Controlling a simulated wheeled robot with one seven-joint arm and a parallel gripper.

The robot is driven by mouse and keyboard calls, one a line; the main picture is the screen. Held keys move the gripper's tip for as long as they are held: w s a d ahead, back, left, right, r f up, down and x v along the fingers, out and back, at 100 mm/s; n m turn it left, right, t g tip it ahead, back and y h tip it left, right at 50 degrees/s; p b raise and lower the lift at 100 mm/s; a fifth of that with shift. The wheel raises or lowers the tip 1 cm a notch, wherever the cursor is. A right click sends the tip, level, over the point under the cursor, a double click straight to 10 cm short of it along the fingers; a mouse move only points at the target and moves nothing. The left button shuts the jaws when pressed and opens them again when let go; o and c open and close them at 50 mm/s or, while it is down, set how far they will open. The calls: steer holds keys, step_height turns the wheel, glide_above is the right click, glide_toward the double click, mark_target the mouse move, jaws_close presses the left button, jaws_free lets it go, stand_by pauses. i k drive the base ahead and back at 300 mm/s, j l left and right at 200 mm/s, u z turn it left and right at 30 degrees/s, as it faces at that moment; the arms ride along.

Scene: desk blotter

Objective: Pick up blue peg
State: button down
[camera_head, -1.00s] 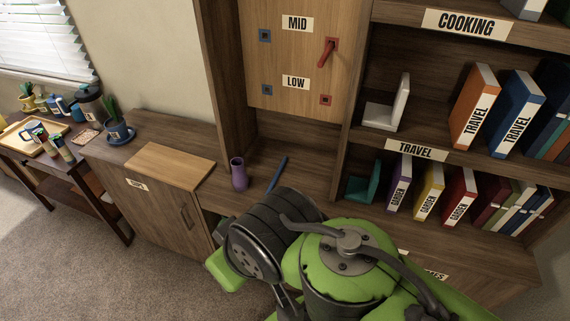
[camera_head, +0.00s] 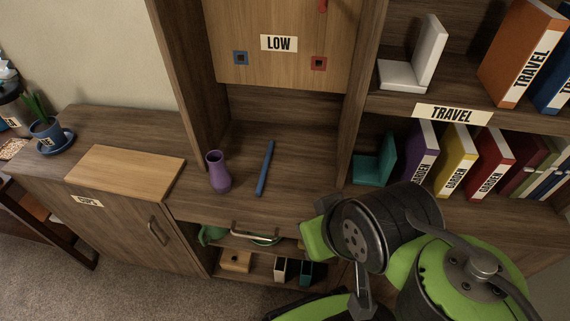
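The blue peg (camera_head: 265,168) is a slim blue rod lying on the wooden desk surface (camera_head: 235,207), just right of a purple vase (camera_head: 218,172). It lies apart from the vase, its length running from front to back. My green and black arm is in the lower right of the view, in front and to the right of the peg. The fingers of my gripper cannot be made out, and nothing of mine touches the peg.
A board with a LOW label (camera_head: 279,43) and blue and red sockets stands behind the desk. A teal bookend (camera_head: 375,168) and books are to the right. A drawer or shelf below holds small boxes (camera_head: 236,261). A wooden board (camera_head: 126,172) lies on the left cabinet.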

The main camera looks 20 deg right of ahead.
mark_target(258, 191)
steer(key=i+j+u, duration=0.2)
steer(key=j, duration=0.15)
steer(key=i+j+u, duration=0.2)
steer(key=j, duration=0.2)
steer(key=j+u, duration=0.2)
steer(key=i+j, duration=0.05)
steer(key=j, duration=0.05)
